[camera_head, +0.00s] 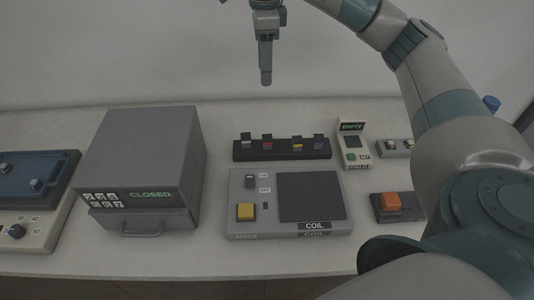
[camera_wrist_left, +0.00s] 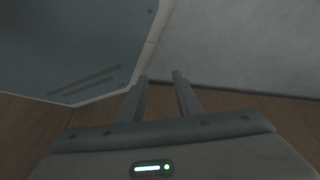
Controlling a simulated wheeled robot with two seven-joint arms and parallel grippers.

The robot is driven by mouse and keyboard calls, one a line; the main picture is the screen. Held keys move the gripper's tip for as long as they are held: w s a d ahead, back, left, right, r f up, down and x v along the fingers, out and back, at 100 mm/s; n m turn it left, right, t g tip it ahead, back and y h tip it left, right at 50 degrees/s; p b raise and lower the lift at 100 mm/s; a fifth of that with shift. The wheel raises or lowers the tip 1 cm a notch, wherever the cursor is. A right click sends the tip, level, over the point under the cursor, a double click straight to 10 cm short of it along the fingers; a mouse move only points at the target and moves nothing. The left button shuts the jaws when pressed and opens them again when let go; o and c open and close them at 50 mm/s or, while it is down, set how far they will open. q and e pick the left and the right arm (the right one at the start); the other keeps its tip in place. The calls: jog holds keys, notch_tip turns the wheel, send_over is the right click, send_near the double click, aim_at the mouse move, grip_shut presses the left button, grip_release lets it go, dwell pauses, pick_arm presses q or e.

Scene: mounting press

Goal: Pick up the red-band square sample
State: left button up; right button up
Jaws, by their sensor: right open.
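A dark rack (camera_head: 280,153) stands at the back middle of the bench and holds several small samples with coloured marks. The sample with the red mark (camera_head: 267,141) is second from the left; it is too small to tell its shape. My right gripper (camera_head: 266,80) points down in the head view, above and behind the rack, apart from the samples. It looks empty; its fingers appear edge-on. My left gripper (camera_wrist_left: 158,82) shows only in the left wrist view, with its two fingers apart and nothing between them.
A grey box reading CLOSED (camera_head: 145,150) stands left of the rack. A COIL panel (camera_head: 240,220) lies in front of it. An EMPTY-labelled device (camera_head: 354,150) and an orange button (camera_head: 391,201) are on the right. A blue-topped unit (camera_head: 40,170) is far left.

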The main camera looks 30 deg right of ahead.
jog(key=b, duration=0.5)
send_over(266, 137)
notch_tip(266, 137, down, 7)
pick_arm(q)
jog(key=w+d+f+t, duration=0.1)
jog(key=w+d+f, duration=0.1)
jog(key=w+f, duration=0.2)
jog(key=shift+w+d+f+t+h+b, duration=0.15)
jog(key=shift+w+f+t+h+b, duration=0.2)
jog(key=shift+w, duration=0.35)
pick_arm(e)
jog(key=shift+f, duration=0.35)
jog(key=shift+a, duration=0.1)
pick_arm(q)
jog(key=shift+s, duration=0.1)
pick_arm(e)
jog(key=shift+f, duration=0.1)
pick_arm(q)
jog(key=s+a+f+g+y+p, duration=0.1)
jog(key=s+a, duration=0.4)
jog(key=s, duration=0.7)
jog(key=f+g+p, duration=0.1)
jog(key=g+p, duration=0.1)
jog(key=shift+p, duration=0.3)
pick_arm(e)
notch_tip(266, 137, down, 12)
pick_arm(q)
jog(key=shift+g, duration=0.25)
